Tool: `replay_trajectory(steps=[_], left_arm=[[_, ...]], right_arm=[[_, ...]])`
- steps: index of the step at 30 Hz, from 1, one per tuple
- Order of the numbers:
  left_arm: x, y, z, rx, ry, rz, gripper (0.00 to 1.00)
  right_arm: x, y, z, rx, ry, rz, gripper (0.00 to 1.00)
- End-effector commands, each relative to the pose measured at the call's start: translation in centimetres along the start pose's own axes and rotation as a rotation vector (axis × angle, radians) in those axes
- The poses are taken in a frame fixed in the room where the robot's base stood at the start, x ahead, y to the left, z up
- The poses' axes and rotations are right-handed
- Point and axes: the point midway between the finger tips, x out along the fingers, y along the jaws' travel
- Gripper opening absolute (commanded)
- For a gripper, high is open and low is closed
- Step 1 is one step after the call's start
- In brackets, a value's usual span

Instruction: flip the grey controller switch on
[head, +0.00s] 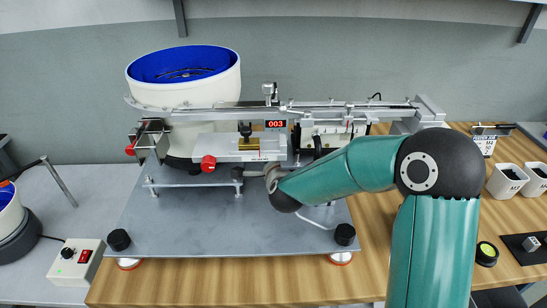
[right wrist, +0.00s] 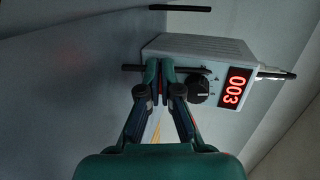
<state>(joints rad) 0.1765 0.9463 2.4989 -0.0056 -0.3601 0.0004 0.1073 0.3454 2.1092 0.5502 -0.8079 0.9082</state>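The grey controller (right wrist: 200,48) is a box with a lit red "003" display and a black dial. In the right wrist view its face is toward me. Its display (head: 276,124) also shows behind the gantry rail in the head view. My right gripper (right wrist: 159,72) has its fingertips close together at the controller's face, beside the dial. A small bit of red shows between the fingers. The fingers cover that part of the face, so the switch and any contact cannot be made out. My left gripper is out of view.
A gantry rail (head: 330,107) and metal base plate (head: 230,235) surround the reach area. A white feeder bowl with blue inside (head: 215,85) stands at back left. A cream box with a red switch (head: 76,262) sits front left. White bins (head: 506,180) stand right.

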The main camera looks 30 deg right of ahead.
Motion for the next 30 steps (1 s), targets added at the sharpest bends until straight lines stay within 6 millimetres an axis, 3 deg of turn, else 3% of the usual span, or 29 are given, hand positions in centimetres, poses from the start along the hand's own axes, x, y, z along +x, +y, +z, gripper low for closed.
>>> replay_trajectory(steps=[8, 21, 30], left_arm=[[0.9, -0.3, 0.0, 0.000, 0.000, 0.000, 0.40], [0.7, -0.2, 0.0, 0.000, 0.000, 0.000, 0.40], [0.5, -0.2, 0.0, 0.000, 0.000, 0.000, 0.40]], right_arm=[[-1.8, 1.0, 1.1, -0.002, -0.007, 0.003, 0.00], [-10.3, 0.7, 3.7, -0.004, -0.014, -0.004, 0.00], [-12.8, 0.8, 4.0, -0.003, -0.007, -0.003, 0.00]])
